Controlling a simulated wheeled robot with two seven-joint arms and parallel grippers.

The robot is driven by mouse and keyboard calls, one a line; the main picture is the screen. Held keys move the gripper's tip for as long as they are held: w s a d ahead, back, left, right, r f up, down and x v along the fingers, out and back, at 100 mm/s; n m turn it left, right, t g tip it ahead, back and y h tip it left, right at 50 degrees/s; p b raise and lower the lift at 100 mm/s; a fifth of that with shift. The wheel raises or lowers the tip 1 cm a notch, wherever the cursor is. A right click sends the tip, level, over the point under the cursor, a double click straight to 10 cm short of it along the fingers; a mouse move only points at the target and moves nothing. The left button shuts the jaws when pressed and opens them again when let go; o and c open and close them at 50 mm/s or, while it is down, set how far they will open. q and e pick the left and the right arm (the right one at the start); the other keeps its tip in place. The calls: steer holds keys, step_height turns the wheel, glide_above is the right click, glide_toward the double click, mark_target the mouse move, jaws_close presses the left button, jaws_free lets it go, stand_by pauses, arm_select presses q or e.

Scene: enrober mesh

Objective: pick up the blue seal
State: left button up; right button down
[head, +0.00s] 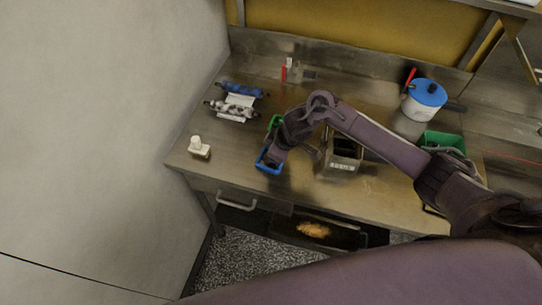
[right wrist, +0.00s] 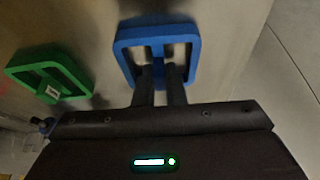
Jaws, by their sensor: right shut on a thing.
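The blue seal (head: 267,168) is a rounded rectangular frame with a bar across its middle, near the front edge of the bench. It also shows in the right wrist view (right wrist: 156,33). My right gripper (head: 273,156) reaches it from above. In the right wrist view its two fingers (right wrist: 160,78) are shut on the middle bar of the blue seal. I cannot tell whether the seal touches the bench. My left gripper is not in view.
A green seal (right wrist: 49,72) lies beside the blue one. A metal box (head: 343,160) stands right of the gripper. Two rollers (head: 235,108) and a small white block (head: 199,147) are to the left. A white pot with blue lid (head: 425,100) and a green bin (head: 443,141) are right.

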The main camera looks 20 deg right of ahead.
step_height(320, 180, up, 20)
steer(key=p, duration=0.2)
stand_by(0.7)
